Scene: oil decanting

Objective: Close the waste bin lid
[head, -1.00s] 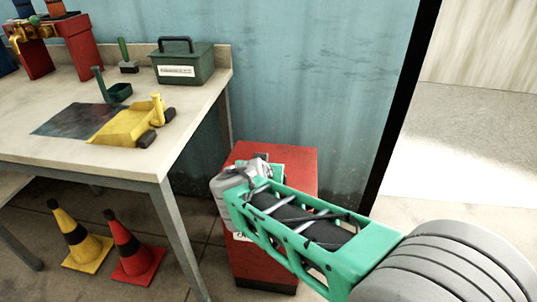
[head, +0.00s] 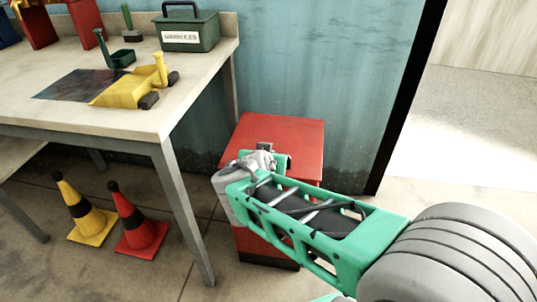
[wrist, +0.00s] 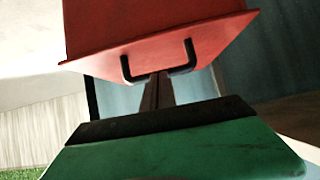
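The red waste bin (head: 250,242) stands on the floor right of the workbench. Its red lid (head: 300,140) lies over the top; my arm hides the front of the bin, and I cannot tell whether a gap is left under the lid. In the head view my wrist covers the fingers.
The workbench (head: 150,122) at the left holds a green box (head: 188,40), a yellow tool (head: 125,88) and a dark mat (head: 80,84). A yellow cone (head: 88,222) and a red cone (head: 138,230) stand below it. A blue wall (head: 320,60) is behind the bin. Pale floor lies open at right.

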